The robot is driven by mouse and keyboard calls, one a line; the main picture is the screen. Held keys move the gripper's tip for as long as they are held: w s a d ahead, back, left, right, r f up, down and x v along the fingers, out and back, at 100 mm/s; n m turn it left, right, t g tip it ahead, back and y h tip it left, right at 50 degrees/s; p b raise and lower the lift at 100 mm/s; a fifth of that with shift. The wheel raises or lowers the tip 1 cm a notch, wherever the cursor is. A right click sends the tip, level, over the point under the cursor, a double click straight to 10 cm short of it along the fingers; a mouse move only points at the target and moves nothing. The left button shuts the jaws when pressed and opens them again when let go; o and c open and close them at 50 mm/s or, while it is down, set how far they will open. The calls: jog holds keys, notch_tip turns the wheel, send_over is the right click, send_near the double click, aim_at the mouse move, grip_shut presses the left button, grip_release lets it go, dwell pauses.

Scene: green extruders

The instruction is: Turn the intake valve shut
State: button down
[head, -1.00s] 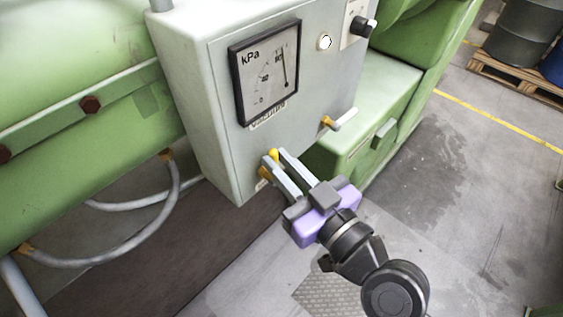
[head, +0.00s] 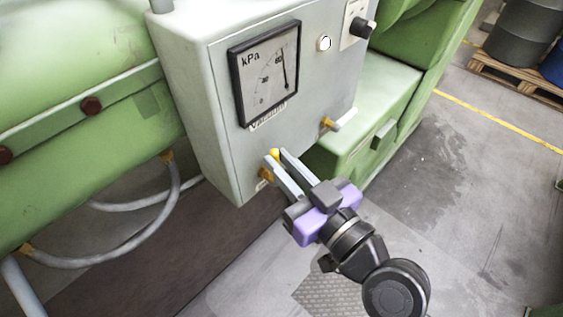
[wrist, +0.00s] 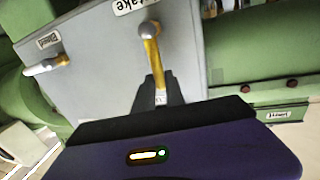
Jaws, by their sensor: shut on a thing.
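The intake valve shows in the wrist view as a yellow lever (wrist: 152,58) on a rounded grey hub, below a partly cut-off label ending in "take". The lever runs from the hub down between my dark fingers. In the head view a yellow bit of the valve (head: 274,154) shows at the fingertips, low on the grey panel box (head: 222,130). My gripper (head: 281,159) is shut on the lever, and its fingers hide most of it there. Its purple body also fills the bottom of the wrist view.
A second valve labelled "Bleed" (wrist: 46,67) has a pale lever and also shows right of my gripper in the head view (head: 342,119). A kPa gauge (head: 265,75) and a black knob (head: 363,27) are above. Green machinery (head: 75,60) flanks the box. Floor at right is open.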

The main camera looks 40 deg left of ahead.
jog(key=w+f+m+g+h+p, duration=0.1)
jog(key=w+f+m+g+p, duration=0.2)
jog(key=m, duration=1.2)
jog(key=shift+w+d+f+g+h+p, duration=0.3)
jog(key=shift+w+f+g+p, duration=0.1)
jog(key=shift+w+f+p, duration=1.6)
jog(key=shift+r+p, duration=0.15)
jog(key=shift+p, duration=0.15)
jog(key=c, duration=1.4)
grip_release()
jog(key=shift+b+v, duration=0.75)
jog(key=shift+v, duration=3.15)
